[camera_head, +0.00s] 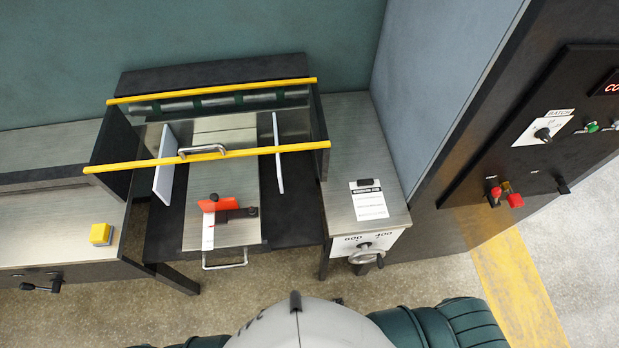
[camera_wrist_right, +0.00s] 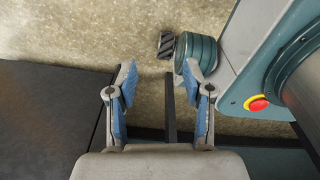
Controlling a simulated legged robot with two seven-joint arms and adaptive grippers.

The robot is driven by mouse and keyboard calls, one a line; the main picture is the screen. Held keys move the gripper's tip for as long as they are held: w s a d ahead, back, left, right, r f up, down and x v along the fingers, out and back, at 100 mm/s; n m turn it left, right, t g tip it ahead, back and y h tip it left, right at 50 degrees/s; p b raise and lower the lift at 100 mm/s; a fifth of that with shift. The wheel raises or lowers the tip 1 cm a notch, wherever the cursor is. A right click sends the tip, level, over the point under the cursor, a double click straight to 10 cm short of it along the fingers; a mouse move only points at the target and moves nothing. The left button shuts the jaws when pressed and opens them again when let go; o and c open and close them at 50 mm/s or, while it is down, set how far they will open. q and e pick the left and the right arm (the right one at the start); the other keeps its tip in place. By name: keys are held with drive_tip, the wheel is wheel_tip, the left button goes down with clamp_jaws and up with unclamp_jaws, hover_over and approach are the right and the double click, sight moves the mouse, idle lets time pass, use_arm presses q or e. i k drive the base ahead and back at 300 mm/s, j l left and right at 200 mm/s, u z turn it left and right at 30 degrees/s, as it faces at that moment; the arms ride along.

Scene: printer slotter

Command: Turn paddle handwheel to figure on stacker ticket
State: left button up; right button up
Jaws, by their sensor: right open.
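The handwheel (camera_head: 366,257) is a small metal wheel on the front of the grey cabinet, below a white dial plate (camera_head: 372,242) marked with figures such as 600 and 400. The stacker ticket (camera_head: 369,202) is a white paper lying on the cabinet top under a dark clip; its print is too small to read. My right gripper (camera_wrist_right: 160,95) shows in the right wrist view with its blue-padded fingers apart and nothing between them. It is over the floor, away from the wheel. My left gripper is in neither view.
The stacker frame has yellow bars (camera_head: 200,158), white side plates (camera_head: 163,165) and a red stop (camera_head: 219,204). A control panel with a dial (camera_head: 543,134) and red knobs stands at right. A yellow button (camera_head: 100,233) is at left. Floor before the cabinet is clear.

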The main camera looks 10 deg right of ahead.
sight(370, 255)
drive_tip(key=k+z, duration=0.15)
drive_tip(key=z, duration=0.2)
drive_tip(key=k+l+z, duration=0.1)
drive_tip(key=z, duration=0.25)
drive_tip(key=k+l+z, duration=0.1)
drive_tip(key=z, duration=0.25)
